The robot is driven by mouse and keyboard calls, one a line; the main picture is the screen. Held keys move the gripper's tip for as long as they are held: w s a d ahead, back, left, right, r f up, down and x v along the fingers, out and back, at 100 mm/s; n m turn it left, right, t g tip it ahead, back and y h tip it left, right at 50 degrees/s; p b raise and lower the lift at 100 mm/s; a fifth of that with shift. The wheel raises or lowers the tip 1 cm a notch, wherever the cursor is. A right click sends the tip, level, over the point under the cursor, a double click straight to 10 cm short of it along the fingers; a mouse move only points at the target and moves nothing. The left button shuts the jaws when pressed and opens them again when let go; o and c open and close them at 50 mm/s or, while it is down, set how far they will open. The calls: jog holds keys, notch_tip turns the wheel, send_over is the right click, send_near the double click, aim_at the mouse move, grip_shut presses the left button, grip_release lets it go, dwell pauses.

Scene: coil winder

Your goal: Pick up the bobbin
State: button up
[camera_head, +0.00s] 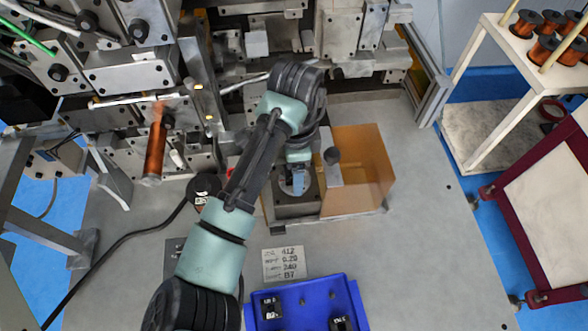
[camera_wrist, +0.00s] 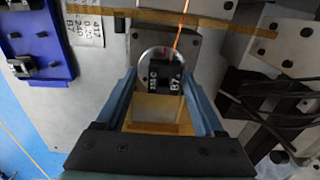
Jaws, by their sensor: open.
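The bobbin (camera_wrist: 166,80) is small and black with a white "B7" label. In the wrist view it sits in front of a round metal disc, and a thin orange wire runs from it to the top of the picture. My gripper (camera_wrist: 160,76) is open, with one blue finger on each side of the bobbin and a visible gap to each. In the head view my gripper (camera_head: 298,180) is low at the winder beside the amber guard, and it hides the bobbin.
The amber guard (camera_head: 367,165) stands just right of my gripper. A blue tray (camera_head: 310,293) with black bobbins lies at the front, near a printed card (camera_head: 286,264). Winder machinery (camera_head: 125,75) fills the back. A rack of copper spools (camera_head: 543,50) stands at far right.

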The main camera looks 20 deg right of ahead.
grip_shut()
jog(key=shift+r, duration=0.1)
notch_tip(320, 180, up, 10)
dwell(0.6)
